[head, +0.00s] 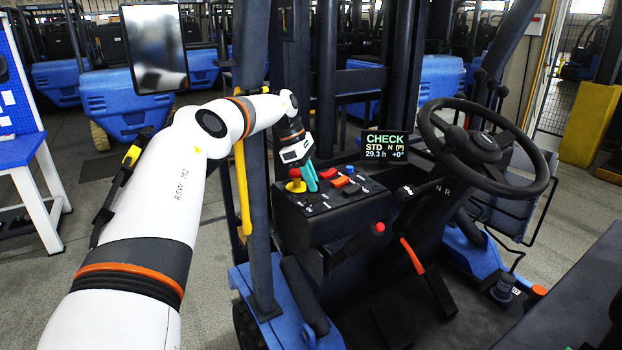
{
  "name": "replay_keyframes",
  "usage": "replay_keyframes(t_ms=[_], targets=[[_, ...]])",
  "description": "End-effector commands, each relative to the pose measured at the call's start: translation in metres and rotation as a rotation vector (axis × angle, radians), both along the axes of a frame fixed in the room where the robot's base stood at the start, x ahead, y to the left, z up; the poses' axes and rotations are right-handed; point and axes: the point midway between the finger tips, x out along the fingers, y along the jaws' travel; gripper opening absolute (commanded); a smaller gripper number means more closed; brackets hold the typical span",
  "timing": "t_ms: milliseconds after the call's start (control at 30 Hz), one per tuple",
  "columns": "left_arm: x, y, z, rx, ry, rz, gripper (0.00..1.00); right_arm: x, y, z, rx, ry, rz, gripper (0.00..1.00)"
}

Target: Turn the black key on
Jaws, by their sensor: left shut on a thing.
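My left gripper (309,177) reaches down to the black control panel (318,215) of the forklift. Its teal fingers are shut at the back left part of the panel top, just right of the red and yellow stop button (296,184). They are shut on the black key, which the fingers hide almost wholly, so its turn angle cannot be told. The display (384,146) reads CHECK, STD, N (P), 29.3 h. My right gripper is not in view.
Red, orange and blue controls (340,182) crowd the panel right of the fingers. A steering wheel (484,148) stands to the right, and a red-knobbed lever (379,228) is in front. A dark post (252,200) and yellow grab bar (243,190) stand left of the panel.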

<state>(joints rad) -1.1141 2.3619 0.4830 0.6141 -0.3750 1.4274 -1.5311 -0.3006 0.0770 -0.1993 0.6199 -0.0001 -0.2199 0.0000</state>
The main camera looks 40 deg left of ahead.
Motion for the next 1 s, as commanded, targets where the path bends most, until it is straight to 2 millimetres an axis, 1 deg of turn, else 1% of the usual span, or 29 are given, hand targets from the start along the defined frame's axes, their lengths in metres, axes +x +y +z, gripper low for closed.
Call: replay_keyframes(t_ms=[33,267,300,367,400,433,867,1000], targets=[[0.0009,0.0004,0.0024,0.002,-0.006,-0.001,0.00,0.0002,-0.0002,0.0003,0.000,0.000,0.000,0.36],[0.0010,0.0004,0.0026,0.002,-0.007,-0.001,0.00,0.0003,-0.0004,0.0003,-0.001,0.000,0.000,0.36],[0.0010,0.0005,0.0027,0.002,-0.007,-0.001,0.15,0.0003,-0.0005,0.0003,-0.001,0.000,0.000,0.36],[0.0010,0.0004,0.0026,0.002,-0.006,0.000,0.25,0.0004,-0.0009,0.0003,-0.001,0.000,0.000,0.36],[0.0009,0.0004,0.0023,0.002,-0.006,0.000,0.32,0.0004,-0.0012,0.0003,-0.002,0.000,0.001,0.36],[0.0008,0.0004,0.0022,0.002,-0.006,-0.001,0.35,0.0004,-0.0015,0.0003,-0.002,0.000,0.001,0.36],[0.0003,0.0001,0.0006,0.001,-0.002,0.002,0.35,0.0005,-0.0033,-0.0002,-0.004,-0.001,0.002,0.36],[0.0000,-0.0002,0.0001,-0.001,-0.005,0.040,0.35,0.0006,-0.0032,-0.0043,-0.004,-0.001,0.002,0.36]])
